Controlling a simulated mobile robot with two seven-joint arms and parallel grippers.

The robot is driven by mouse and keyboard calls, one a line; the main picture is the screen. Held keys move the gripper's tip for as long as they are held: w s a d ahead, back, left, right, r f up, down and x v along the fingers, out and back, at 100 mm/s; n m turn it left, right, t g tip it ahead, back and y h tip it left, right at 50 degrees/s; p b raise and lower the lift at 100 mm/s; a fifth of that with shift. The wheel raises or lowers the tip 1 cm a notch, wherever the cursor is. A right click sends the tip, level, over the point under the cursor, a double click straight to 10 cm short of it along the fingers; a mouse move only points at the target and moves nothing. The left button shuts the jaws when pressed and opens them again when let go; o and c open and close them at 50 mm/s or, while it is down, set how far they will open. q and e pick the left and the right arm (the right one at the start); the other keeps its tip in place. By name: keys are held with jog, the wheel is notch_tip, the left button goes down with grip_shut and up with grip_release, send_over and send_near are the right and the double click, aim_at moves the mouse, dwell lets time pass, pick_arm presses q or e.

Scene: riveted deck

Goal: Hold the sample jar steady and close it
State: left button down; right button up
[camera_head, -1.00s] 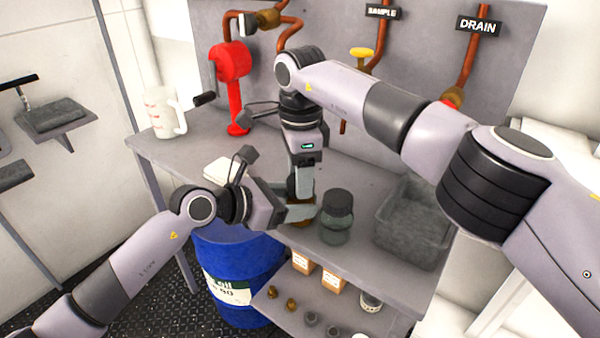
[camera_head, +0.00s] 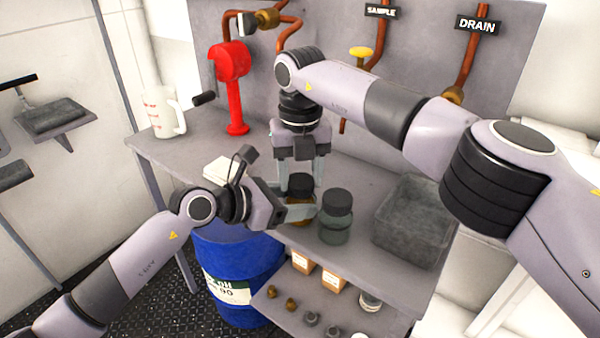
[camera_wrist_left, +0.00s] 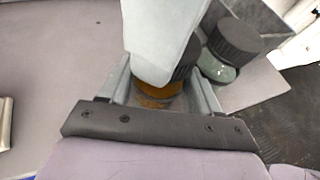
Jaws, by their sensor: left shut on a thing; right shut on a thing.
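The sample jar (camera_head: 301,212) holds amber contents and stands upright near the bench's front edge. My left gripper (camera_head: 298,209) is shut around its body from the left. The jar also shows between the left fingers in the left wrist view (camera_wrist_left: 155,101). A dark lid (camera_head: 300,185) sits at the jar's top; whether it is fully seated I cannot tell. My right gripper (camera_head: 301,178) points down from above and is shut on the lid, a finger on each side. In the left wrist view a pale right finger hides much of the lid (camera_wrist_left: 184,68).
A second, greenish jar with a dark lid (camera_head: 336,222) stands close on the right. Beyond it is a grey tray (camera_head: 407,240). A white jug (camera_head: 160,112) and red pump (camera_head: 233,85) stand at the back left. A blue drum (camera_head: 240,270) is below the bench.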

pick_arm(q)
jog(key=shift+a+f, duration=0.2)
jog(key=shift+f, duration=0.2)
pick_arm(e)
jog(key=m, duration=0.4)
jog(key=shift+s, duration=0.15)
jog(key=o, duration=1.3)
jog(key=shift+c, duration=0.2)
